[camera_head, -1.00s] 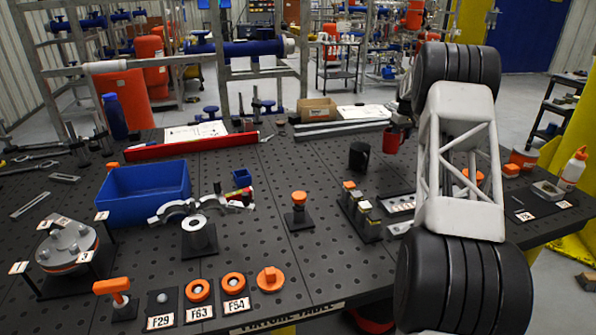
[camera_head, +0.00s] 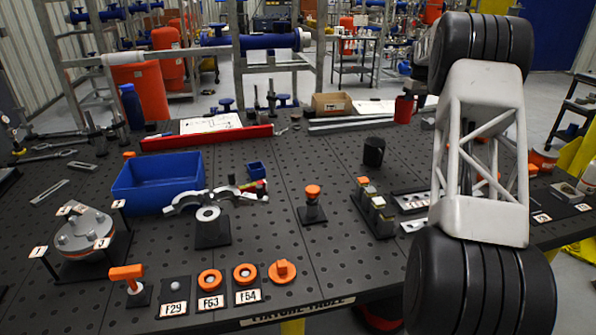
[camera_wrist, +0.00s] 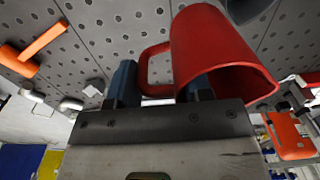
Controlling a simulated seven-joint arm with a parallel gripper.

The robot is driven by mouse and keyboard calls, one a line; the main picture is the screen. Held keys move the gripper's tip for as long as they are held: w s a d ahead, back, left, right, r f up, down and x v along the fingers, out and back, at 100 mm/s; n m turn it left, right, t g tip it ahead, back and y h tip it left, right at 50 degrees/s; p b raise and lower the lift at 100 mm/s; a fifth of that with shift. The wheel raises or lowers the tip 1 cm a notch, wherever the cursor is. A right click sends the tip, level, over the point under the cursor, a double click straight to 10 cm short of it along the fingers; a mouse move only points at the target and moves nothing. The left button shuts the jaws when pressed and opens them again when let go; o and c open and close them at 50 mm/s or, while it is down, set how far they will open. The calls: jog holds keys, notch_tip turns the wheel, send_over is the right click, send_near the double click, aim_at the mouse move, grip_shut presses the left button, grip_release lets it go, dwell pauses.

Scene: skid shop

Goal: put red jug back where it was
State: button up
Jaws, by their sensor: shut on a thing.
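The red jug (camera_head: 403,110) shows in the head view near the far right edge of the table, just left of my arm. In the wrist view the red jug (camera_wrist: 212,48) is large and close, with its open mouth towards the lower right and its handle on the left. My gripper (camera_wrist: 160,88) has its blue fingers on either side of the handle and is shut on the jug. In the head view my arm hides most of the gripper. The jug looks held above the table; its exact height is hard to tell.
A black cup (camera_head: 374,151) stands on the perforated table (camera_head: 330,255), nearer than the jug. A black block with orange-topped parts (camera_head: 375,212) is in front of it. A blue bin (camera_head: 160,186), a red bar (camera_head: 205,138) and a cardboard box (camera_head: 331,104) lie further left.

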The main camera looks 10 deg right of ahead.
jog(key=s+a+r, duration=0.1)
jog(key=s+a, duration=0.1)
jog(key=a, duration=0.9)
jog(key=s+a, duration=0.2)
jog(key=a, duration=0.9)
jog(key=s+a+f, duration=0.1)
jog(key=s+a, duration=0.4)
jog(key=a, duration=0.5)
jog(key=s+a, duration=0.6)
jog(key=a, duration=0.4)
notch_tip(320, 180, down, 12)
jog(key=shift+a+r, duration=0.25)
jog(key=shift+w, duration=0.1)
jog(key=w+d+f, duration=0.1)
jog(key=w, duration=1.4)
jog(key=shift+w+d+f, duration=0.25)
jog(key=shift+w+d, duration=0.1)
jog(key=shift+f, duration=1.75)
jog(key=shift+f, duration=0.1)
